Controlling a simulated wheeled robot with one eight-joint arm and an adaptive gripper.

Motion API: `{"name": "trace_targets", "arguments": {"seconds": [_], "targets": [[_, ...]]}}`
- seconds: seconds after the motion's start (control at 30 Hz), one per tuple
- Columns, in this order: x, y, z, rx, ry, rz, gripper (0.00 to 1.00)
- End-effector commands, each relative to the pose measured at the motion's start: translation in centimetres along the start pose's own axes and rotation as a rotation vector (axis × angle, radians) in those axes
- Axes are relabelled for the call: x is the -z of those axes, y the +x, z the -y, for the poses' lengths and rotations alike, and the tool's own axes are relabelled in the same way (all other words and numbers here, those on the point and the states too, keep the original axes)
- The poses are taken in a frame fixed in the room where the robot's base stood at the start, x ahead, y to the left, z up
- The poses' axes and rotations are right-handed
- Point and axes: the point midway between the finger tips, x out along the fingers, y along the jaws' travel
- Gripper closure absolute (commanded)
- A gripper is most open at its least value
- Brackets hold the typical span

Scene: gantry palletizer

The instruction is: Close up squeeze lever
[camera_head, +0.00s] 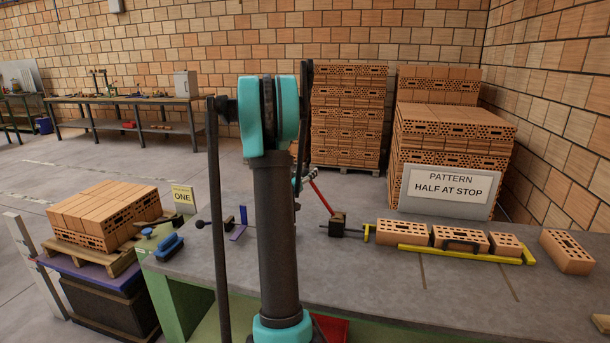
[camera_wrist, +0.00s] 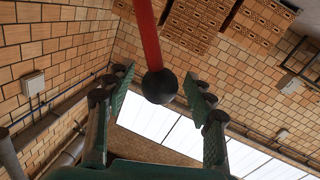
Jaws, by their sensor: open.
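The squeeze lever (camera_head: 321,197) is a red bar rising, tilted to the left, from a dark clamp block (camera_head: 337,226) on the grey bench. In the wrist view the red bar (camera_wrist: 147,35) ends in a black ball knob (camera_wrist: 160,87). My gripper (camera_wrist: 157,80) is open, with one finger on each side of the knob and gaps visible on both sides. In the head view my gripper (camera_head: 301,178) is at the lever's upper end, mostly hidden behind my arm. A yellow pusher (camera_head: 366,233) stands between the block and a row of bricks (camera_head: 402,233).
A yellow angled stop (camera_head: 460,255) borders the brick row. A loose brick (camera_head: 567,251) lies to the right. A sign (camera_head: 446,187) stands behind. The bench front is partly clear.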

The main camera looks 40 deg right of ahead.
Motion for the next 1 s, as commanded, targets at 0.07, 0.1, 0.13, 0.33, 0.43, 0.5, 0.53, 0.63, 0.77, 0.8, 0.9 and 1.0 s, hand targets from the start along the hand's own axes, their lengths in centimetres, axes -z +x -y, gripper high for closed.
{"name": "trace_targets", "arguments": {"seconds": [0.07,0.1,0.13,0.33,0.43,0.5,0.53,0.63,0.77,0.8,0.9,1.0], "targets": [[0.0,0.02,0.0,0.0,0.0,0.0,0.46],[0.0,0.01,0.0,0.0,0.0,0.0,0.46],[0.0,0.01,0.0,0.0,0.0,0.0,0.46],[0.0,0.0,0.0,0.0,0.0,0.0,0.65],[0.0,-0.01,0.0,0.0,0.0,0.0,0.77],[0.0,-0.01,-0.01,0.0,0.0,0.0,0.86],[0.0,-0.01,-0.01,0.0,0.0,0.0,0.9],[0.0,-0.01,0.0,0.0,0.0,0.0,1.0],[0.0,-0.01,-0.01,0.0,0.0,0.0,1.0],[0.0,-0.02,-0.01,0.0,0.0,0.0,1.0],[0.04,0.0,-0.1,0.0,0.003,0.001,1.0],[0.18,0.05,-0.43,0.0,0.018,0.004,1.0]]}}
